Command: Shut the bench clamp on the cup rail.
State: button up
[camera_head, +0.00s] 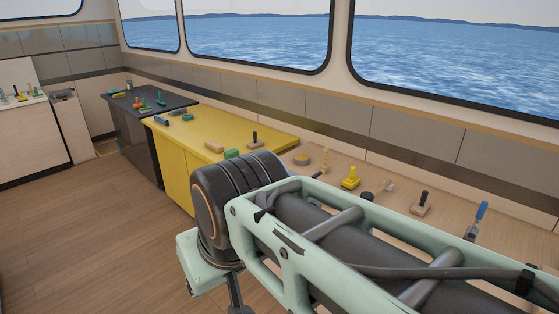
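A small clamp-like device with an upright blue handle (481,212) and a grey metal body stands on the wooden bench at the right. It may be the bench clamp, but I cannot be sure. Its handle points up and leans slightly right. Its jaw is too small to read, and I cannot make out a cup rail. My pale green and black arm (330,239) crosses the foreground and hides the bench's front part. My gripper is not recognisable in this view.
The wooden bench (395,222) also holds a yellow knob-like piece (350,178), a black-handled block (422,204) and a round wooden piece (301,159). A yellow counter (230,129) and a dark counter (122,105) carry small items. Floor (95,235) at left is clear.

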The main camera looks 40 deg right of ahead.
aim_at(483, 206)
jog(key=z, duration=2.65)
jog(key=i+j, duration=0.1)
jog(key=i, duration=0.25)
jog(key=i+j, duration=0.15)
jog(key=i, duration=0.2)
